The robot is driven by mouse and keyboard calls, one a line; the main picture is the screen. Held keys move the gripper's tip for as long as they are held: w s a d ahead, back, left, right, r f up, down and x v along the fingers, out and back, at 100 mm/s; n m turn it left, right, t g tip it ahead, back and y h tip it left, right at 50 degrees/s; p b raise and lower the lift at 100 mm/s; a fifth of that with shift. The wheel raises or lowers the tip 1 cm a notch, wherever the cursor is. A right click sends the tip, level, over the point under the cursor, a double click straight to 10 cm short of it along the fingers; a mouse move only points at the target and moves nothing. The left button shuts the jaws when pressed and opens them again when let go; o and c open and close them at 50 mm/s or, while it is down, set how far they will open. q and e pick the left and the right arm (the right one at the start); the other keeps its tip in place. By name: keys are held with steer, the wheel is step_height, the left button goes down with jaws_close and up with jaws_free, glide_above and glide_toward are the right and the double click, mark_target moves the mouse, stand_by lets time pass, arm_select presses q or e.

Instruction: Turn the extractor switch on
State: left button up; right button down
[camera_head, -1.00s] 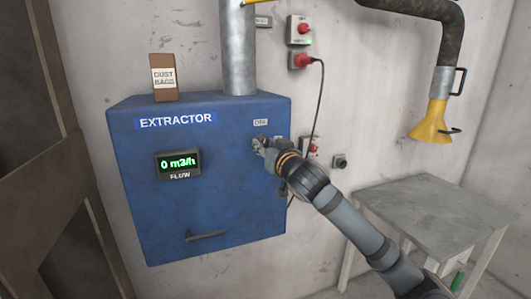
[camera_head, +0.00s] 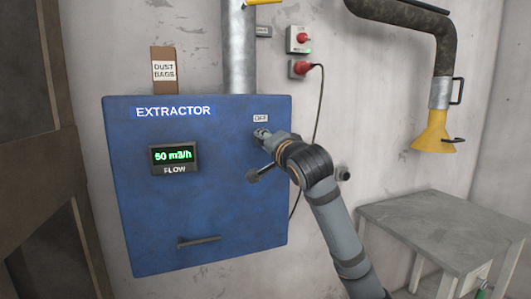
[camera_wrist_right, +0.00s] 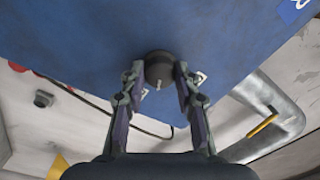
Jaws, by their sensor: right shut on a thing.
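The blue extractor box (camera_head: 215,215) hangs on the wall in the head view, with a small label reading like OFF (camera_head: 260,118) at its upper right. Its lit flow display (camera_head: 174,155) reads about 50 m3/h. The extractor switch shows as a dark round knob (camera_wrist_right: 158,64) in the wrist view. My right gripper (camera_head: 262,134) is at the box front just below the label. In the wrist view its two fingers (camera_wrist_right: 158,76) stand on either side of the knob, shut on it. In the head view the gripper hides the knob. My left gripper is in neither view.
A red plug (camera_head: 300,68) with a dangling cable is on the wall right of the box, below a red-button switch box (camera_head: 299,39). A grey table (camera_head: 430,225) stands at the right under a yellow suction hood (camera_head: 434,132). A handle (camera_head: 199,242) sits low on the box.

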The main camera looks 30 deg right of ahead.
steer(key=shift+f+m+b, duration=0.1)
steer(key=shift+m+b, duration=1.6)
steer(key=shift+m, duration=0.6)
steer(key=c, duration=1)
jaws_free()
steer(key=shift+v, duration=6.05)
steer(key=shift+a, duration=0.1)
